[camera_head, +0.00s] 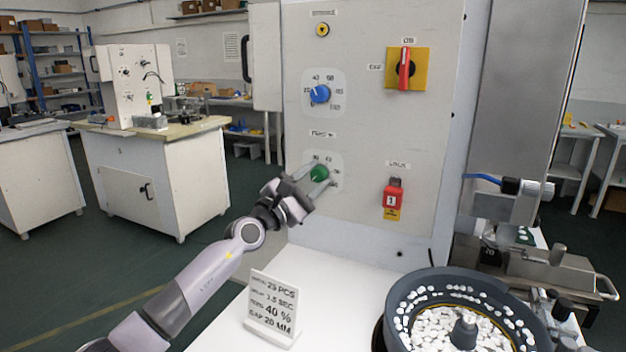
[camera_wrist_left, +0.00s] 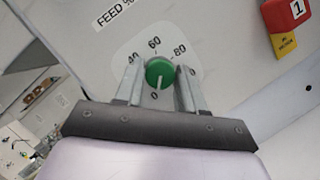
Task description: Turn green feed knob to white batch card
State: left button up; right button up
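The green feed knob (camera_head: 319,173) is on the upright grey panel, under a small label. In the left wrist view the green knob (camera_wrist_left: 160,72) has a white line pointing down, near the 0 mark; 40, 60 and 80 show around it, and other marks are hidden. My left gripper (camera_head: 314,184) is at the knob, with its fingers (camera_wrist_left: 160,80) on either side of it and a small gap seeming to show at each side. The white batch card (camera_head: 272,308) stands on the white table and has a line reading 40 %. My right gripper is not in view.
A blue knob (camera_head: 320,94) is above the green one. A red switch (camera_head: 404,68) on a yellow plate and a red tag numbered 1 (camera_head: 393,193) are to the right. A dark round bowl (camera_head: 400,297) of white pieces stands at the front right of the table.

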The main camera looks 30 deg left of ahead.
pick_arm(q)
jog(key=shift+m, duration=0.6)
jog(key=m+g, duration=0.1)
jog(key=m, duration=0.1)
jog(key=m+g+h, duration=0.1)
jog(key=m, duration=0.2)
jog(key=shift+a+r, duration=0.1)
jog(key=shift+r, duration=0.05)
jog(key=m+g+b, duration=0.1)
jog(key=m, duration=0.2)
jog(key=m+g+b, duration=0.1)
jog(key=m, duration=0.2)
jog(key=shift+r+g+y, duration=0.15)
jog(key=shift+g+y, duration=0.15)
jog(key=m, duration=0.2)
jog(key=m+g+y, duration=0.1)
jog(key=shift+r+m, duration=0.2)
jog(key=shift+m, duration=0.2)
jog(key=shift+d+m+g+y, duration=0.2)
jog(key=shift+m+g+y, duration=0.4)
jog(key=shift+m+y, duration=0.85)
jog(key=shift+m+h, duration=0.25)
jog(key=shift+m, duration=0.2)
jog(key=o, duration=0.9)
jog(key=shift+o, duration=0.2)
